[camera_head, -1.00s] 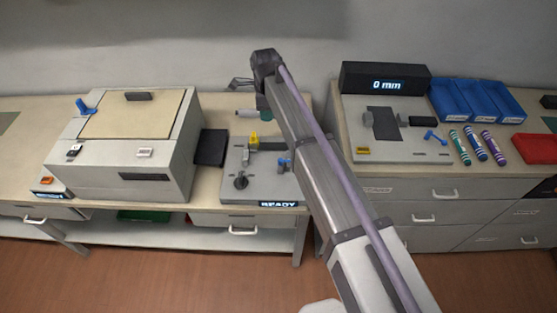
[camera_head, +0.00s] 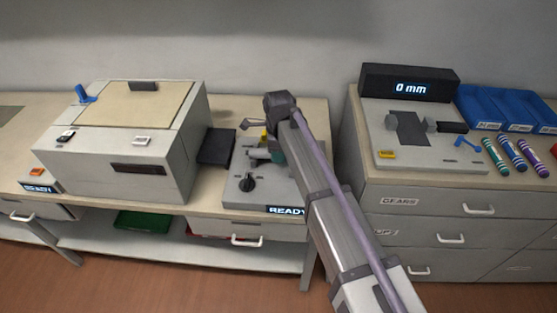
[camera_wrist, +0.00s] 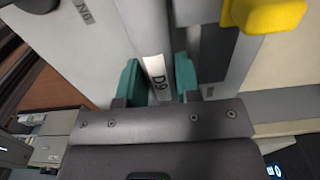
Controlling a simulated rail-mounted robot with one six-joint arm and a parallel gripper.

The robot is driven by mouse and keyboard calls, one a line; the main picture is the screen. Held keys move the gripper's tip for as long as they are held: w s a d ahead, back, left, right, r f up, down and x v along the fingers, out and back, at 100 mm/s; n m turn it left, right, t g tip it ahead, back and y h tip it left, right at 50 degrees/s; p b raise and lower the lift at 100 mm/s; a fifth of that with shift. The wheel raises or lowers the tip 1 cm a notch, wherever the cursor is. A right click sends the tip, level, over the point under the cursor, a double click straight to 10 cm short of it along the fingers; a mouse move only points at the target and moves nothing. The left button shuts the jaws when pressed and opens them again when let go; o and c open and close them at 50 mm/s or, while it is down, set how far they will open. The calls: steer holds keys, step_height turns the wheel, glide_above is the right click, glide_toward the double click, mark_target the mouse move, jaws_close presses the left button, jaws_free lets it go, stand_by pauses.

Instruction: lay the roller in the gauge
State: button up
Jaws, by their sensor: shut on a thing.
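My gripper (camera_wrist: 158,82) has teal fingers shut on a grey roller with a white "D9" label (camera_wrist: 157,72). I cannot tell whether the roller touches the station. The gauge (camera_head: 388,155) with the "0 mm" display (camera_head: 411,88) stands on the right cabinet. It has a dark plate, grey jaws and a blue lever (camera_head: 467,143). My arm hides part of the READY station.
A large grey box machine (camera_head: 125,150) stands left, with a black pad (camera_head: 216,147) beside it. The station's yellow part (camera_wrist: 268,14) is close to my gripper. Several markers (camera_head: 515,152) and blue bins (camera_head: 505,108) are right of the gauge. A gap separates table and cabinet.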

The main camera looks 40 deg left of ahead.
steer(key=shift+r, duration=0.15)
steer(key=shift+f, duration=0.45)
steer(key=o, duration=1)
steer(key=shift+r, duration=0.1)
step_height(320, 180, up, 13)
steer(key=p, duration=1.2)
steer(key=shift+f, duration=0.2)
